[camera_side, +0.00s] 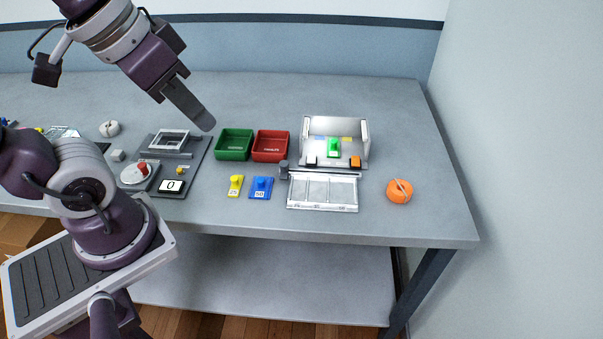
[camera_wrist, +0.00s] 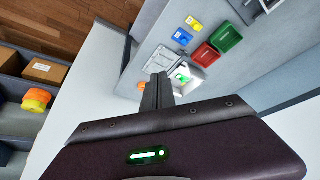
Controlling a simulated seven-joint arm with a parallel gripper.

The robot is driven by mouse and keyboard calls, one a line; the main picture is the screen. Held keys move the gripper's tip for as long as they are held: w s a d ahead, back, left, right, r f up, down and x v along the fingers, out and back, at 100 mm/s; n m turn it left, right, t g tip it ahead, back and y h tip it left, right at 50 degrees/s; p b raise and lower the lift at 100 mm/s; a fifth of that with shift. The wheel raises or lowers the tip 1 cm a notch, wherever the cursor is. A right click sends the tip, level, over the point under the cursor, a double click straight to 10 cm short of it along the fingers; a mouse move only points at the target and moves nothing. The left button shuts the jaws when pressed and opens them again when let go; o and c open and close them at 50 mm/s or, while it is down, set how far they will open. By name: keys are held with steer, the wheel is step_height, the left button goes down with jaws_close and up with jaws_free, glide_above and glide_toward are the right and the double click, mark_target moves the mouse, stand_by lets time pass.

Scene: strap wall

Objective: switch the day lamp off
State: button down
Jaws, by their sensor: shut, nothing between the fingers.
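No part is clearly readable as the day lamp, and I cannot tell which object it is. A light grey open-fronted housing (camera_side: 340,128) stands at the right of the table, with a bright green piece (camera_side: 334,148) inside and a black and an orange block (camera_side: 355,162) at its front. The green piece also shows in the wrist view (camera_wrist: 183,78), just beyond my fingertips. My gripper (camera_side: 204,122) is shut and empty, raised above the table to the left of the housing. Its shut fingers show in the wrist view (camera_wrist: 157,85) and hide part of the scene.
Green (camera_side: 234,143) and red (camera_side: 271,145) trays stand left of the housing. Yellow (camera_side: 235,186) and blue (camera_side: 261,188) pieces lie before them. A white-framed panel (camera_side: 323,207) lies in front, an orange round object (camera_side: 399,191) right. A grey control board (camera_side: 192,172) lies left.

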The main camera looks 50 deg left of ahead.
steer(key=shift+s+f, duration=0.2)
steer(key=shift+s, duration=0.4)
steer(key=shift+s+f, duration=0.2)
steer(key=shift+s, duration=0.35)
steer(key=w+a+n+g, duration=0.3)
steer(key=w+n, duration=1.1)
steer(key=w, duration=0.3)
steer(key=w+a+f+n+g, duration=0.2)
steer(key=w+a+f+n, duration=0.2)
steer(key=w+f+n, duration=0.7)
steer(key=shift+w+f+n, duration=0.4)
steer(key=shift+w+n, duration=0.5)
steer(key=shift+w, duration=0.15)
steer(key=shift+a, duration=0.1)
